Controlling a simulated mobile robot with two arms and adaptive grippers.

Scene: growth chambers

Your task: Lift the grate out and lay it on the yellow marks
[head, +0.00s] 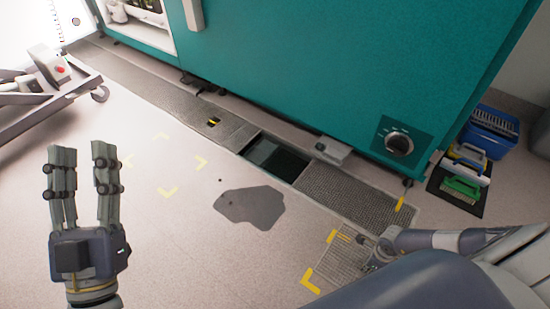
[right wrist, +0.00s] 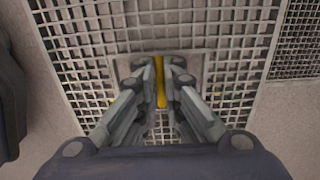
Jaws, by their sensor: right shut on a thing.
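The drain channel has a dark open gap (head: 276,159). My left gripper (head: 83,155) is open and empty above the floor at left.
Other grates (head: 362,196) cover the channel along the teal chamber (head: 330,65). A second set of yellow corner marks (head: 168,191) lies empty on the floor. A dark wet patch (head: 250,206) is mid-floor. A blue crate (head: 489,130) and brushes stand right; a wheeled frame (head: 50,90) stands left.

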